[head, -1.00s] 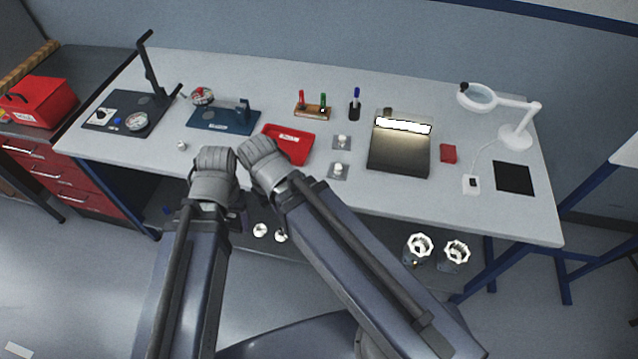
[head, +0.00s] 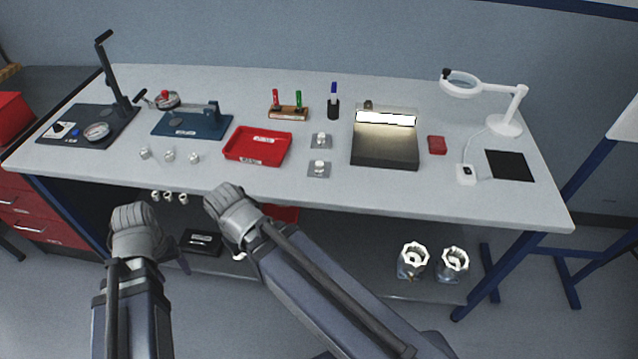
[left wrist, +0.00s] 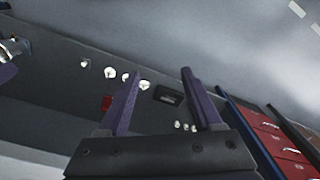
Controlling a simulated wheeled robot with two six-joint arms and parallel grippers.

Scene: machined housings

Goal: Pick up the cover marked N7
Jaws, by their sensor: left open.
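Small white round parts, possibly covers, stand in a row at the bench's front left (head: 169,155). Two more sit on grey square plates (head: 321,140) (head: 319,168). Others are on the shelf below (head: 168,196). No N7 marking is readable on any of them. My left gripper (head: 180,262) is in front of the bench, mostly hidden behind its own wrist. In the left wrist view its fingers (left wrist: 162,80) are apart with nothing held, and white round parts (left wrist: 126,77) lie beyond. My right gripper (head: 236,250) is beside it, its jaws hidden by the wrist.
The bench (head: 450,205) holds a red tray (head: 258,146), a blue fixture (head: 193,122), a dark lit panel (head: 384,150) and a magnifier lamp (head: 505,124). On the lower shelf are a black box (head: 201,242) and two metal housings (head: 412,262) (head: 452,264). Red drawers (head: 30,215) stand left.

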